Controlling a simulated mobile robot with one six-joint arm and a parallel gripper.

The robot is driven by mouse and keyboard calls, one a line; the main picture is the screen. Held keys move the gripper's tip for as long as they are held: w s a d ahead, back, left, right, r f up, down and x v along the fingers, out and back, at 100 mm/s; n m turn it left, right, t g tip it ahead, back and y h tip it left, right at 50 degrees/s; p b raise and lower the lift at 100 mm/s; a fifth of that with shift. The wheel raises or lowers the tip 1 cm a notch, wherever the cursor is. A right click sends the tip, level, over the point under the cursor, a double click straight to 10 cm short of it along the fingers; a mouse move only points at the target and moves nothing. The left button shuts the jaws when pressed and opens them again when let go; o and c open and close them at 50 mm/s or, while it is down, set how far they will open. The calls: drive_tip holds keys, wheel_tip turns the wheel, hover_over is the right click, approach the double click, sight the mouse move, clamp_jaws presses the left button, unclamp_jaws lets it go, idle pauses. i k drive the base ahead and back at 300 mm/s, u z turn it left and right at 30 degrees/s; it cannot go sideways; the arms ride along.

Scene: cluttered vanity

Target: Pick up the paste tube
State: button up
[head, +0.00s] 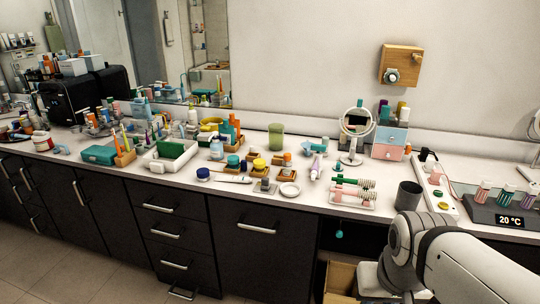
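A small pale tube with a purplish tint (316,166) is on the white countertop, left of the round mirror. It looks like the paste tube, but it is too small for me to read any label. It seems to lean or lie at a slant; I cannot tell which. My white arm comes in at the lower right, in front of the counter and well apart from the tube. The fingers of my gripper do not show.
A dark cup (408,195) stands near my arm. An open cardboard box (341,278) is below.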

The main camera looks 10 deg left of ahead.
sight(218, 177)
drive_tip(key=u, duration=0.2)
drive_tip(key=i, duration=1.45)
drive_tip(key=u, duration=1)
drive_tip(key=k, duration=0.8)
drive_tip(key=u, duration=0.15)
drive_tip(key=i, duration=0.9)
drive_tip(key=z, duration=0.1)
